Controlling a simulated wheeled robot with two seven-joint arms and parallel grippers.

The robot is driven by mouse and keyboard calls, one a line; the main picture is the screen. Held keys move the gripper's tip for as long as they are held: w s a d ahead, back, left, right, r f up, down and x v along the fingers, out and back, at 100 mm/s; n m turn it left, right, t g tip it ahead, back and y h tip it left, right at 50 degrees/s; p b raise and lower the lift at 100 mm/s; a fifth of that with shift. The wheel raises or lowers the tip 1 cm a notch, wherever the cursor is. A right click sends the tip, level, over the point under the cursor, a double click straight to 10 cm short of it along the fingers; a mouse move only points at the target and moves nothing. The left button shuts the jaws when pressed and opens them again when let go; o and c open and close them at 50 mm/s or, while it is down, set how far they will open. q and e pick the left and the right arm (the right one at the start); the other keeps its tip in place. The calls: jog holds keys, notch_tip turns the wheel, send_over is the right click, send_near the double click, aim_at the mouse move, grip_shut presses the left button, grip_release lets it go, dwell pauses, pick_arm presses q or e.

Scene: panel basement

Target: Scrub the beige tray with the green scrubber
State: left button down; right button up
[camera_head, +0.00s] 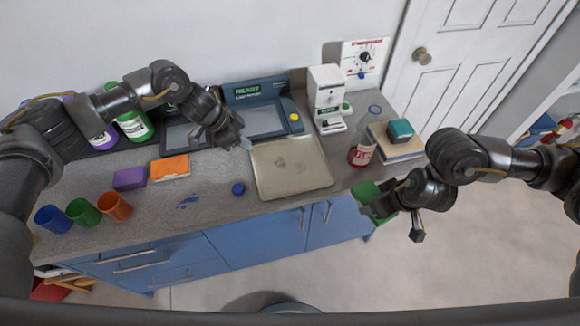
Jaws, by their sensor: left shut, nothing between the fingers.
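The beige tray (290,168) lies flat on the counter, with a faint darker mark near its middle. My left gripper (242,143) is shut and empty, above the tray's back left corner; I cannot tell whether it touches the tray. My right gripper (374,205) is at the counter's front edge, right of the tray. It is shut on the green scrubber (364,191), which is partly hidden by the fingers and is apart from the tray.
A red bottle (363,152) and a stack with a teal block (401,130) stand right of the tray. A white dispenser (326,95) stands behind. A blue cap (238,188), sponges (170,167) and coloured cups (83,212) are left. The counter's front middle is mostly clear.

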notch_tip(320, 180, down, 3)
jog(key=shift+r+b, duration=0.1)
jog(key=shift+b, duration=1)
pick_arm(q)
jog(key=v, duration=0.8)
jog(key=shift+r, duration=0.25)
jog(key=shift+a, duration=0.1)
